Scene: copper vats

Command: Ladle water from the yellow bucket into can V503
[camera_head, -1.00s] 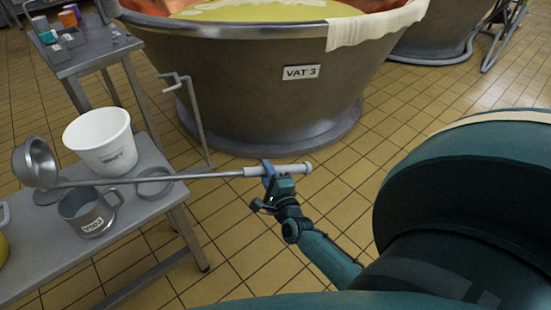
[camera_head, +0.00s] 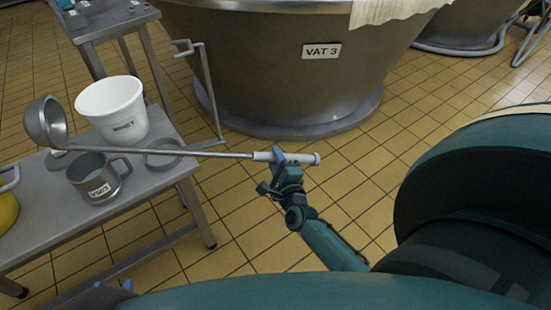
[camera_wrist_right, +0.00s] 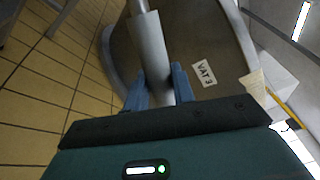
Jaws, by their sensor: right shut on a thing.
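My right gripper (camera_head: 284,161) is shut on the white grip of a long steel ladle (camera_head: 205,154). In the right wrist view its two blue fingers (camera_wrist_right: 160,90) clasp the pale handle. The ladle's bowl (camera_head: 46,122) hangs at the far left, up and left of the can in the picture; its contents cannot be made out. Can V503 (camera_head: 98,190), a grey metal mug with a label, stands upright on the bench. The yellow bucket (camera_head: 7,212) is cut off by the left edge. A small blue tip at the bottom may be my left gripper (camera_head: 127,285); its state is unclear.
A white WHEY bucket (camera_head: 112,108) and a flat grey ring-like item (camera_head: 163,152) stand behind the can on the metal bench (camera_head: 60,228). VAT 3 (camera_head: 270,75) stands behind, with a crank stand (camera_head: 207,85) before it. Tiled floor (camera_head: 245,225) lies clear right of the bench.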

